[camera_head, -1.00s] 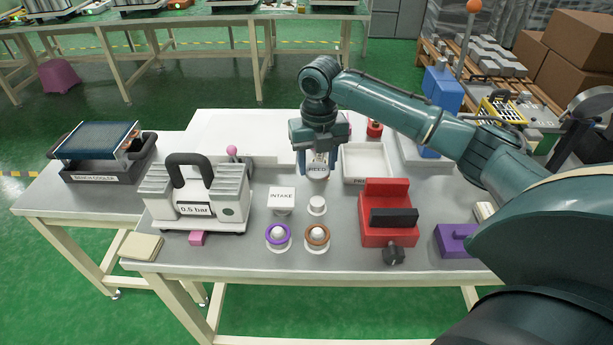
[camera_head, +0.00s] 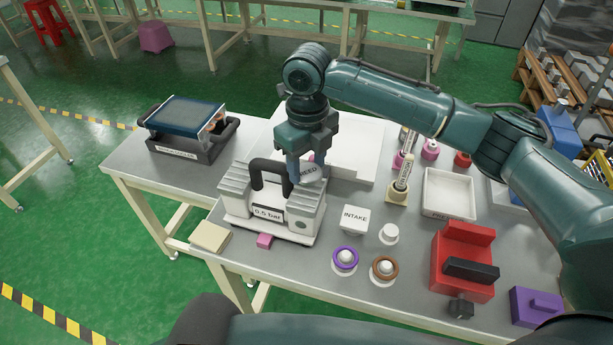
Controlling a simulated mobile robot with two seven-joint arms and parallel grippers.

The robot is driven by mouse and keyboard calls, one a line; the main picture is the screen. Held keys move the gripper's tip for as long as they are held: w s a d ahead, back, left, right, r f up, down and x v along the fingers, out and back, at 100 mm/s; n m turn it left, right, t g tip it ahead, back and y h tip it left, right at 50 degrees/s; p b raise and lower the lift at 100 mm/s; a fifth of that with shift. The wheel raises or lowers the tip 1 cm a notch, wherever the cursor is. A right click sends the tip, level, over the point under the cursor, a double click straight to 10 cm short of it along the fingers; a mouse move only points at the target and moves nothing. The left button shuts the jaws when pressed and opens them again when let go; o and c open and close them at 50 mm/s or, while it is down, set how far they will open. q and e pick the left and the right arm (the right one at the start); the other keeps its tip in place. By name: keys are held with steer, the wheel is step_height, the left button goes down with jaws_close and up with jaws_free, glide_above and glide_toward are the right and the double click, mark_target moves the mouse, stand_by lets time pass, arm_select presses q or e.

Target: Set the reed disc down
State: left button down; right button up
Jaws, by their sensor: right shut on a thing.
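The reed disc (camera_head: 310,174), a small pale disc marked REED, is in the jaws of my right gripper (camera_head: 302,167). The gripper is shut on it, pointing down, with the disc tilted toward the camera. Disc and gripper are in front of or over the right side of the grey-white 0.5 bar unit (camera_head: 297,219) with its black handle. Whether the disc touches the unit cannot be told. A white stand marked INTAKE (camera_head: 355,216) is to the right of the unit. My left gripper is not in view.
A small white post (camera_head: 388,234), a purple ring (camera_head: 345,258) and a brown ring (camera_head: 384,270) stand at the front. A white tray (camera_head: 449,213) and a red block (camera_head: 459,278) are at right. The bench cooler (camera_head: 185,125) is at left.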

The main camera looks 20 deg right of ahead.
mark_target(307, 171)
steer(key=shift+f, duration=2.35)
steer(key=shift+f, duration=0.1)
steer(key=o, duration=1)
step_height(307, 171, up, 11)
steer(key=shift+w+r+b, duration=0.1)
steer(key=shift+r+b, duration=0.05)
steer(key=shift+b, duration=0.15)
steer(key=shift+r, duration=0.5)
